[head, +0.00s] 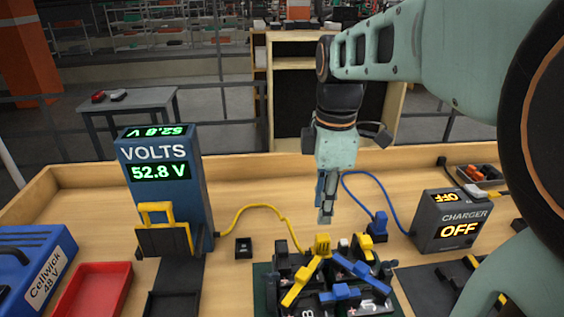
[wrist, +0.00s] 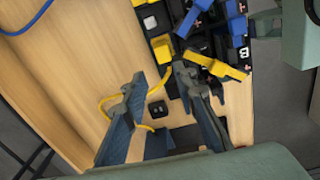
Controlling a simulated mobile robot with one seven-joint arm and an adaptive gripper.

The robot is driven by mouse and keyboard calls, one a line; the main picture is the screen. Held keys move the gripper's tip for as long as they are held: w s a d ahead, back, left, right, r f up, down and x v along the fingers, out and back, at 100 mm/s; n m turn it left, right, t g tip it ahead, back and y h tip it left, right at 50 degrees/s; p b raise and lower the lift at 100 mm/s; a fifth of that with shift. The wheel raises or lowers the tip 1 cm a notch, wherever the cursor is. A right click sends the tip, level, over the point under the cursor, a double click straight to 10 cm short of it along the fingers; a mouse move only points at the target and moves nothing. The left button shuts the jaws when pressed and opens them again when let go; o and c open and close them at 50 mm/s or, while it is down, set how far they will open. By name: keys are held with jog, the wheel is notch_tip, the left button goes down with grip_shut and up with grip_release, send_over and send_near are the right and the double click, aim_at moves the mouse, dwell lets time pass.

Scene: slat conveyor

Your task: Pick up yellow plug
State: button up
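A yellow cable (head: 262,208) runs from the blue voltmeter to the back of a dark battery block (head: 292,262). It ends near a yellow block that looks like the yellow plug (head: 322,245), standing at the block's back edge. In the wrist view the yellow plug (wrist: 162,48) seems to be the small yellow piece above the fingers. My gripper (head: 325,200) points down above and behind the battery block. In the wrist view my gripper (wrist: 165,100) has its fingers wide apart with nothing between them. The fingers hide part of the cable.
Yellow and blue bars (head: 355,267) lie across the battery block. The voltmeter (head: 165,185) reads 52.8 V. A small black socket box (head: 243,247) lies left of the block. A red tray (head: 95,290) is front left.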

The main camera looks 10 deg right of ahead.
aim_at(323, 237)
jog(key=shift+s+d+n, duration=0.1)
jog(key=shift+d+n, duration=0.1)
jog(key=shift+n, duration=0.1)
jog(key=shift+s+f, duration=0.1)
jog(key=shift+f, duration=0.1)
notch_tip(323, 237, down, 10)
jog(key=shift+f, duration=0.1)
jog(key=shift+c, duration=0.3)
grip_shut()
